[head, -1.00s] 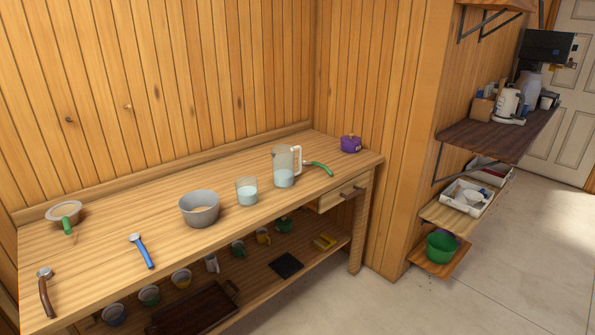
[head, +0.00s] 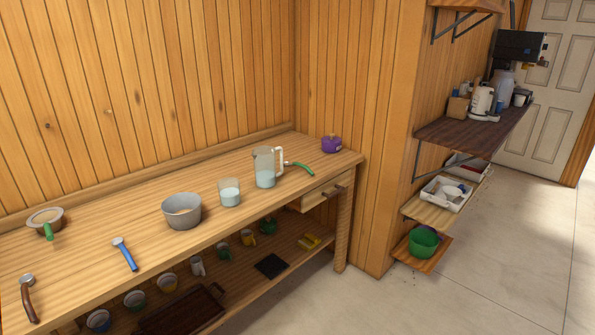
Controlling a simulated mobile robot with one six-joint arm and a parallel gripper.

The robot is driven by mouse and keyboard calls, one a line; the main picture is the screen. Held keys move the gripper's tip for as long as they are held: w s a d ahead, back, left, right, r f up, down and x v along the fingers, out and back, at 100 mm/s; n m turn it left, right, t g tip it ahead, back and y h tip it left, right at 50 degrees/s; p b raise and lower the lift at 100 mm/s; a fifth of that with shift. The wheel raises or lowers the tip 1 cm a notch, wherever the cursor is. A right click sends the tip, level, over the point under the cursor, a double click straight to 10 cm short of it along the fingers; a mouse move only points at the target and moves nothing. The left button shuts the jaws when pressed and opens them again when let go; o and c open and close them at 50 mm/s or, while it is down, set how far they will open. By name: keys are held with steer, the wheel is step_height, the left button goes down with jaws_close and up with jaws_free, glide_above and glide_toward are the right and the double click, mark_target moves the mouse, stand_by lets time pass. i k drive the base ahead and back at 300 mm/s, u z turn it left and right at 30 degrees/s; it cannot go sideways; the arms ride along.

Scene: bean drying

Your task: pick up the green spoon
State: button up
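A spoon with a curved green handle (head: 303,169) lies on the wooden workbench (head: 100,262), just right of the clear pitcher (head: 264,168). Its pale head end is close to the pitcher and partly hard to make out. Another green-handled tool (head: 48,231), which looks like a strainer or shallow scoop, is at the bench's left end. A blue-handled spoon (head: 126,255) and a brown-handled one (head: 28,300) lie nearer the front left. My gripper is not in view.
A metal bowl (head: 181,212) and a glass of liquid (head: 229,193) stand left of the pitcher. A purple pot (head: 331,144) is at the right back corner. Mugs and a tray fill the lower shelf. Wall shelves (head: 470,133) jut out at right; the floor (head: 490,275) there is clear.

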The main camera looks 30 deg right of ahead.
mark_target(285, 164)
steer(key=z, duration=0.05)
steer(key=i, duration=1)
steer(key=u, duration=0.05)
